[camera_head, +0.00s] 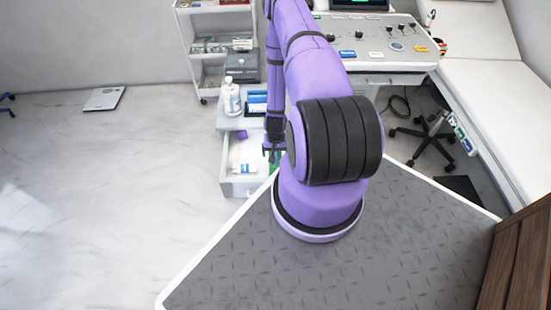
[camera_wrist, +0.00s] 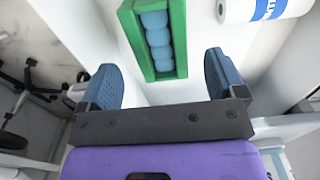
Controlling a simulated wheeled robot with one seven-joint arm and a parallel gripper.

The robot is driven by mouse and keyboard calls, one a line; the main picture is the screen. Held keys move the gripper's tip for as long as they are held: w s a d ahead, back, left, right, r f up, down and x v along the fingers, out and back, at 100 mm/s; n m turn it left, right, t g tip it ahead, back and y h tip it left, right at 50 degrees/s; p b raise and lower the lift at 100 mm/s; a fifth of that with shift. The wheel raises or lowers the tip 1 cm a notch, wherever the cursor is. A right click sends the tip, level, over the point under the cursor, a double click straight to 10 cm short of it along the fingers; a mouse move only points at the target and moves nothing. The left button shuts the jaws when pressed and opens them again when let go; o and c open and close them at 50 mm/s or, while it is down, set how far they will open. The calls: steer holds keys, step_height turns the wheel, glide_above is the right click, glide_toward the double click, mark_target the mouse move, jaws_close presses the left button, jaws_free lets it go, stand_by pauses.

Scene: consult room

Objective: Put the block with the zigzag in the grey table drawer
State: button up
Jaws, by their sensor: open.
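A green block (camera_wrist: 181,38) with a row of blue rounded shapes shows in the wrist view, over a white surface; I cannot make out a clear zigzag. A bit of green also shows beside my gripper in the head view (camera_head: 275,160). My gripper (camera_wrist: 160,82) is open, its blue-grey fingers either side of the block's near end, with gaps on both sides. In the head view my gripper (camera_head: 272,152) is over the right part of the pulled-out drawer (camera_head: 240,189) of the grey table (camera_head: 229,122). Whether the block rests on the drawer floor is unclear.
A white roll or bottle with a blue label (camera_wrist: 240,10) lies right of the block. A white bottle (camera_head: 231,97) and blue-white boxes (camera_head: 257,101) stand on the grey table. A shelf cart (camera_head: 195,60) is behind, a wheeled stool (camera_head: 432,130) right. The left floor is mostly clear.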

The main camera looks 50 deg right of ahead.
steer(key=w+r+n, duration=0.1)
steer(key=w+r, duration=0.3)
steer(key=r, duration=0.5)
steer(key=w+a+r+n+t, duration=0.1)
steer(key=w+r, duration=0.2)
steer(key=r, duration=0.5)
steer(key=w+r, duration=0.4)
steer(key=r, duration=0.5)
steer(key=w+a+r+n+t, duration=0.15)
steer(key=a+r, duration=0.25)
steer(key=r, duration=0.6)
steer(key=w+a+r+n, duration=0.15)
steer(key=a+r, duration=0.35)
steer(key=r, duration=0.6)
steer(key=s+a+r+n+t, duration=0.1)
steer(key=s+a+r, duration=0.4)
steer(key=r, duration=0.4)
steer(key=s+a+r+n+t, duration=0.1)
steer(key=s+a+r+n, duration=0.1)
steer(key=s+a+r, duration=0.55)
steer(key=s+a+r+n, duration=0.1)
steer(key=s+a+r, duration=0.1)
steer(key=s+r, duration=0.2)
steer(key=s+a+r+n, duration=0.1)
steer(key=s+a+r, duration=0.1)
steer(key=s+r, duration=0.3)
steer(key=s, duration=0.4)
steer(key=shift+s+t, duration=0.15)
steer(key=shift+t, duration=0.2)
